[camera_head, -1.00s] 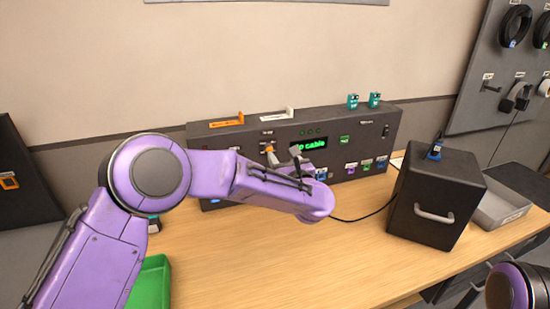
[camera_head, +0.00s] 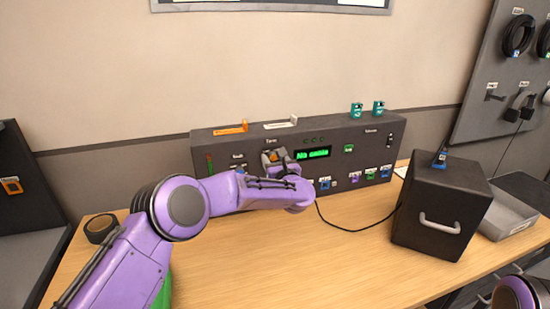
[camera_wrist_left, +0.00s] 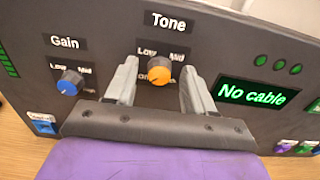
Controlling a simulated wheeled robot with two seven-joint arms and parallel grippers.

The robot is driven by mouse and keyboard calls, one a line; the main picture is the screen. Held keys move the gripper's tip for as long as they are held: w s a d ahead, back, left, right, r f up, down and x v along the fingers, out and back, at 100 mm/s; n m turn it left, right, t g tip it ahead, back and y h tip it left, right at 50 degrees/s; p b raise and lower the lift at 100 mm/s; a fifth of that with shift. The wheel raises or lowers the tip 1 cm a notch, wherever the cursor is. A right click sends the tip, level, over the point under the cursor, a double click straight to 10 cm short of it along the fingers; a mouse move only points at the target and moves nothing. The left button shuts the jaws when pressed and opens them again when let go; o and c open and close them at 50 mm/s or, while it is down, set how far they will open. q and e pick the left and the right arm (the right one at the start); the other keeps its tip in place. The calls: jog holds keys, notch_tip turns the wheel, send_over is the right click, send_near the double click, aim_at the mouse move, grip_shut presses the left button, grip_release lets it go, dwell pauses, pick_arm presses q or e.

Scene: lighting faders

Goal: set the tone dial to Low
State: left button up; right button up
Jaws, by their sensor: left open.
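The tone dial (camera_wrist_left: 159,72) is an orange knob with a pale pointer, under a "Tone" label on the dark control unit (camera_head: 350,165). "Low" and "Mid" show above it in the left wrist view; the lettering below it is partly hidden by my gripper. My left gripper (camera_wrist_left: 158,75) is open, with one grey finger on each side of the dial. I cannot tell whether the fingers touch it. In the head view the left gripper (camera_head: 274,157) is at the unit's front face and mostly covers the dial. My right gripper is not in view.
A blue gain dial (camera_wrist_left: 70,82) sits left of the tone dial. The green display (camera_wrist_left: 252,95) reads "No cable". A black box (camera_head: 440,205) with a handle stands at the right, with a cable on the table. The table front (camera_head: 330,260) is clear.

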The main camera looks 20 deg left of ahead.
pick_arm(q)
grip_shut()
